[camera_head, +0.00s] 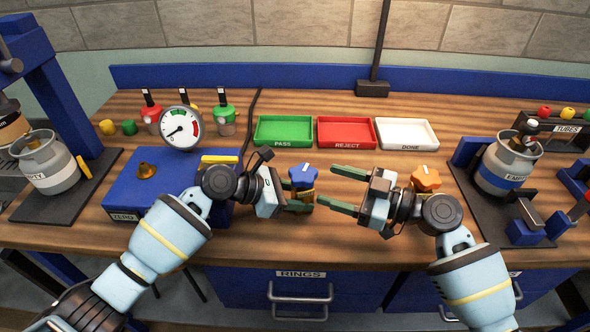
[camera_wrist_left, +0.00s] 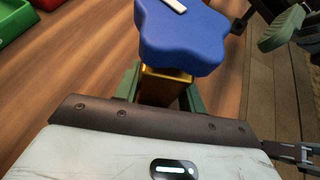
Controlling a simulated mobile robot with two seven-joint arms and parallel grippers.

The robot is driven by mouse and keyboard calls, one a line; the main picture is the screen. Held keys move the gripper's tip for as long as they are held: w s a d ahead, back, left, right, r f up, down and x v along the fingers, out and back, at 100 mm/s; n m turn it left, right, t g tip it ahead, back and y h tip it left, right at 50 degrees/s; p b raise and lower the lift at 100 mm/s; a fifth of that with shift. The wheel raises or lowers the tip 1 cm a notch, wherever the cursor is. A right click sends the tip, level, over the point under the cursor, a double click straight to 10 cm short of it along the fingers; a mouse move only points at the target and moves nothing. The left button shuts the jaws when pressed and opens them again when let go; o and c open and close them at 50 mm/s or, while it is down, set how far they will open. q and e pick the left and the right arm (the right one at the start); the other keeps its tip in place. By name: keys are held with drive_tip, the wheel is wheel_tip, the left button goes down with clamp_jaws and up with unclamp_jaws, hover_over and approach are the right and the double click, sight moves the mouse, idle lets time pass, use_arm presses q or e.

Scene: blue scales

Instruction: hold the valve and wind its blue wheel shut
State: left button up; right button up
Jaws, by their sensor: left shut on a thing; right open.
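The valve has a blue star-shaped wheel (camera_head: 303,176) with a white mark on top and a brass body below it. My left gripper (camera_head: 303,200) is shut on the brass body, which stands upright under the wheel. In the left wrist view the blue wheel (camera_wrist_left: 182,32) sits above the brass body (camera_wrist_left: 164,86), between the green fingers. My right gripper (camera_head: 340,190) is open, its two green fingers pointing left toward the wheel. It looks empty and apart from the wheel. The lower end of the valve is hidden by the left gripper.
A valve with an orange wheel (camera_head: 426,178) stands behind my right wrist. Green PASS (camera_head: 284,145), red REJECT (camera_head: 346,146) and white DONE (camera_head: 406,147) trays lie at the back. A blue gauge box (camera_head: 130,190) is at left, and a cylinder stand (camera_head: 480,205) at right.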

sight(295, 170)
drive_tip(key=shift+m, duration=0.7)
drive_tip(key=x, duration=0.6)
drive_tip(key=w+x, duration=0.1)
drive_tip(key=x, duration=0.2)
drive_tip(key=shift+w+a+f, duration=0.1)
drive_tip(key=shift+a, duration=0.1)
drive_tip(key=shift+c, duration=0.2)
drive_tip(key=c, duration=0.7)
drive_tip(key=shift+o, duration=0.2)
drive_tip(key=shift+f+m+t, duration=0.1)
drive_tip(key=shift+m+t, duration=0.4)
drive_tip(key=shift+w+d+m+t+h, duration=0.1)
drive_tip(key=shift+m+t+h, duration=0.7)
drive_tip(key=shift+t, duration=0.1)
drive_tip(key=shift+w+d+m+t+h, duration=0.1)
drive_tip(key=shift+w+m+t+h, duration=0.05)
drive_tip(key=shift+m+t+h, duration=1.6)
drive_tip(key=shift+d+t, duration=0.1)
drive_tip(key=shift+t, duration=0.45)
